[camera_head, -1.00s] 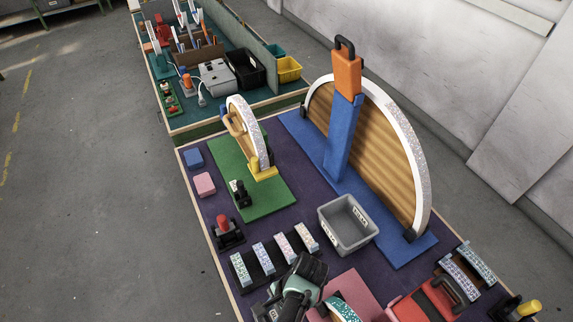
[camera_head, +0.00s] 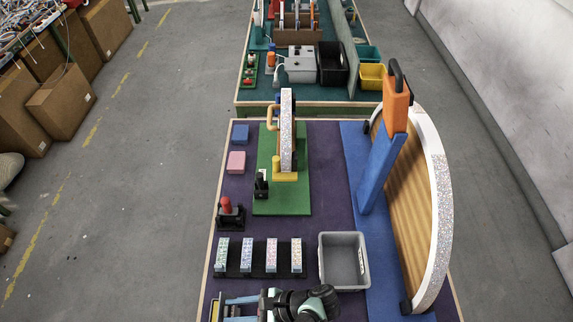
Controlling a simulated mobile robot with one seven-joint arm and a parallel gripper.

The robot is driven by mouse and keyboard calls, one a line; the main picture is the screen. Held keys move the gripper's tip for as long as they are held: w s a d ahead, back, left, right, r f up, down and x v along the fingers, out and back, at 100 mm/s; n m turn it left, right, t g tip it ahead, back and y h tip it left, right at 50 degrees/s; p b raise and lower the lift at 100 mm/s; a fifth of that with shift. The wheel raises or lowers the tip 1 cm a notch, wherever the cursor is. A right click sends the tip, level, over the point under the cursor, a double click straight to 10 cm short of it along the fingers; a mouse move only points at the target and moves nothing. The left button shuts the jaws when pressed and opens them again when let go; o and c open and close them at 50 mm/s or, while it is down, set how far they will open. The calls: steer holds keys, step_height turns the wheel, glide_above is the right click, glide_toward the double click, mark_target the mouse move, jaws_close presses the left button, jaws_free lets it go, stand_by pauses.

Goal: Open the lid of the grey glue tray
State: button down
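A grey open-topped bin (camera_head: 326,262) stands on the purple near table, left of the blue base. It is empty and I see no lid on it. A grey box (camera_head: 300,68) with a closed top stands on the far table, left of a black bin. I cannot tell from the frames which of the two is the glue tray. My gripper's fingers cannot be made out there.
A tall wooden arc (camera_head: 405,210) with a white glittered rim stands right of the bin. A smaller arc (camera_head: 287,130) stands on a green board (camera_head: 298,197). Several glittered blocks (camera_head: 247,256) lie left of the bin. A yellow bin (camera_head: 372,77) is at the far table's right.

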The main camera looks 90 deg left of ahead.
steer(key=shift+w+f, duration=0.1)
steer(key=shift+w, duration=0.05)
stand_by(0.3)
steer(key=c, duration=0.5)
jaws_free()
steer(key=p+v, duration=0.1)
steer(key=v, duration=1.2)
steer(key=shift+d, duration=0.15)
